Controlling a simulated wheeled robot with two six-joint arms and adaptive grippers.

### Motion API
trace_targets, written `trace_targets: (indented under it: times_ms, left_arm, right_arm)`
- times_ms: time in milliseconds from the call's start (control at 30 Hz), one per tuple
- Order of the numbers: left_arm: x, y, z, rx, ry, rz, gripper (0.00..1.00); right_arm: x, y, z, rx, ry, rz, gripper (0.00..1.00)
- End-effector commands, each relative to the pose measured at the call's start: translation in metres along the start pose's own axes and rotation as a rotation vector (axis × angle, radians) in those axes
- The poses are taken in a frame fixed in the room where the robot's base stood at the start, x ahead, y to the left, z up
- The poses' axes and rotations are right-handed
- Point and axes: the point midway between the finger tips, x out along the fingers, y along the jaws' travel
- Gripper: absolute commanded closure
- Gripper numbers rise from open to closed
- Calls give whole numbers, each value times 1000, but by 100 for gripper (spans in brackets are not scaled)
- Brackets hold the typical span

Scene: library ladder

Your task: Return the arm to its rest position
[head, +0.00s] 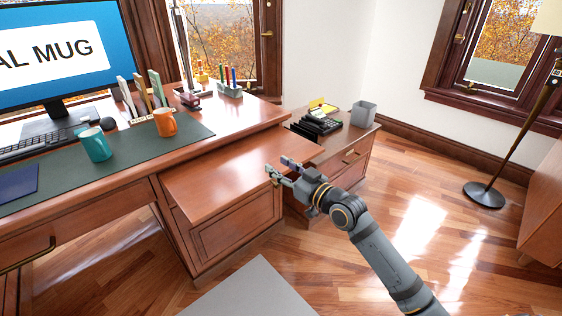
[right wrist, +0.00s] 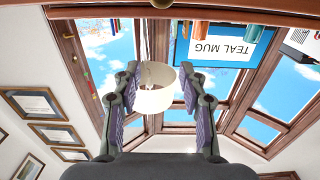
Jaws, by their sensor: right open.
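My right gripper (head: 279,167) is open and empty. In the head view its arm comes in from the lower right, and its fingertips are near the right edge of the lower wooden desk surface (head: 225,182). I cannot tell whether they touch it. In the right wrist view the two fingers (right wrist: 158,95) are spread wide, with a white lampshade (right wrist: 154,97) showing in the gap, apparently well beyond them. A teal mug (head: 95,145) and an orange mug (head: 165,122) stand on the green desk mat (head: 190,130). My left gripper is not in view.
A monitor (head: 60,50) stands on the desk at the left. A floor lamp base (head: 484,195) is at the right. The floor (head: 420,170) between is clear.

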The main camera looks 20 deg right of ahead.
Motion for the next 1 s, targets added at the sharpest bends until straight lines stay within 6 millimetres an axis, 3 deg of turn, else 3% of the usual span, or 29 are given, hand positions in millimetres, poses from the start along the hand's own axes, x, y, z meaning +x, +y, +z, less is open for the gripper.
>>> trace_targets:
  times_ms: [100,233,733,867,1000]
  left_arm:
    - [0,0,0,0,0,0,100]
    - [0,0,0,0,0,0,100]
    - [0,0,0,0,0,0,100]
    - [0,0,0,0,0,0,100]
    - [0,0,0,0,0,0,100]
  right_arm:
    - [0,0,-19,-3,0,0,58]
    - [0,0,-29,1,0,0,58]
    - [-1,-2,-24,3,-16,1,58]
    - [-14,-16,23,4,-156,12,58]
    - [-61,-41,112,7,-458,58,58]
